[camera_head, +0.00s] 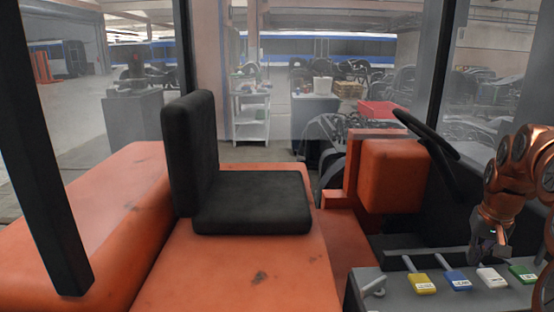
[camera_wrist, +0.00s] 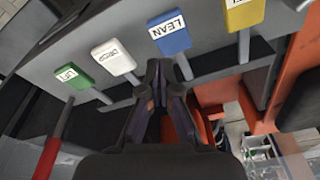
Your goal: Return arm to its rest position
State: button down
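My copper-coloured arm comes in from the right in the head view, with my gripper (camera_head: 489,246) pointing down over the lever panel (camera_head: 440,296). In the wrist view my gripper's dark fingers (camera_wrist: 163,68) come together at the tips with nothing visible between them. The tips are close to the blue lever marked LEAN (camera_wrist: 170,32); whether they touch it I cannot tell. Beside it are a white lever (camera_wrist: 114,57), a green lever (camera_wrist: 74,76) and a yellow lever (camera_wrist: 243,13). In the head view the blue lever (camera_head: 457,281) is just below my gripper.
A black seat (camera_head: 250,202) stands on an orange body (camera_head: 110,210). A black steering wheel (camera_head: 428,135) and orange console (camera_head: 388,175) are left of my arm. Dark cab posts (camera_head: 47,160) frame the view. Beyond are a shelf cart (camera_head: 250,115) and a red crate (camera_head: 378,110).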

jog(key=s+a+n+g, duration=0.1)
jog(key=s+a, duration=0.2)
jog(key=a, duration=0.4)
jog(key=s+a+f+n, duration=0.1)
jog(key=s+a, duration=0.2)
jog(key=a, duration=0.3)
jog(key=s+a+n+g, duration=0.1)
jog(key=s+a, duration=0.3)
jog(key=a, duration=0.3)
jog(key=s+a+f+n+g, duration=0.1)
jog(key=s+a+f, duration=0.2)
jog(key=s, duration=0.7)
jog(key=s+a+f, duration=0.4)
jog(key=s+a, duration=0.2)
jog(key=s, duration=0.4)
jog(key=shift+a+n+g+y, duration=0.15)
jog(key=shift+n+g+y, duration=0.15)
jog(key=shift+n+g, duration=0.1)
jog(key=shift+f, duration=0.1)
